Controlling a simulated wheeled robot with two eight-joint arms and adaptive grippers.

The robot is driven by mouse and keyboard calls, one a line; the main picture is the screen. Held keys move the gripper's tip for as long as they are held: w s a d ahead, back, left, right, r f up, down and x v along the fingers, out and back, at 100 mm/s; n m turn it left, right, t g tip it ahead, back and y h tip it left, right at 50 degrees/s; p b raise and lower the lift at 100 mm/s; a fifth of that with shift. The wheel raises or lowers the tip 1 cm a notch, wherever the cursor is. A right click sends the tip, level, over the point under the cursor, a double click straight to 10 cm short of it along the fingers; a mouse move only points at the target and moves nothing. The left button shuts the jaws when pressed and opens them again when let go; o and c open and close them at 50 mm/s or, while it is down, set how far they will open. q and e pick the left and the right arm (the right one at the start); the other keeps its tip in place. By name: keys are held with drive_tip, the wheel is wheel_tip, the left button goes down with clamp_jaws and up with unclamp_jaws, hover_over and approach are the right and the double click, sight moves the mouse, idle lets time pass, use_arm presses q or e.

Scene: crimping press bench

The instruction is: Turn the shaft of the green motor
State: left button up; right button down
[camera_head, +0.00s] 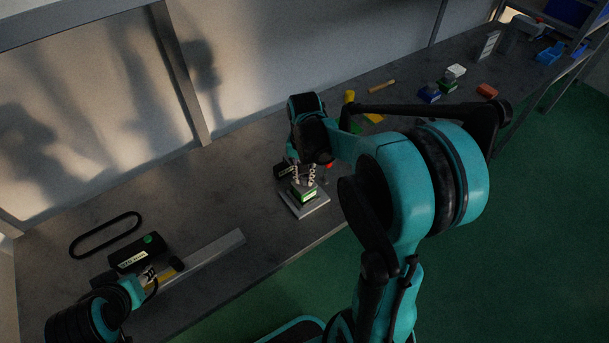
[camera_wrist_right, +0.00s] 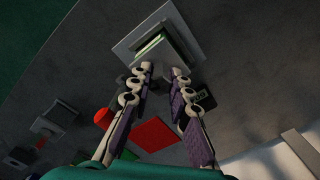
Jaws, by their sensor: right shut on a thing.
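The green motor (camera_head: 307,196) sits on a light grey square base plate (camera_head: 310,210) near the bench's front edge. My right gripper (camera_head: 303,183) points down at it, its two fingers close around the motor's top. In the right wrist view the fingertips (camera_wrist_right: 161,72) are at the motor (camera_wrist_right: 150,45), a small gap showing between them. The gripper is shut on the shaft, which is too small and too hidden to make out. My left gripper (camera_head: 150,276) is low at the left, by a black box; its finger opening is unclear.
The black box (camera_head: 136,254) with a green knob, a black belt loop (camera_head: 105,235) and a grey bar (camera_head: 215,250) lie at the left. Several small parts lie farther right.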

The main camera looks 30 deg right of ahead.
idle(0.5)
drive_tip(key=c, duration=1.4)
unclamp_jaws()
wheel_tip(320, 180, up, 12)
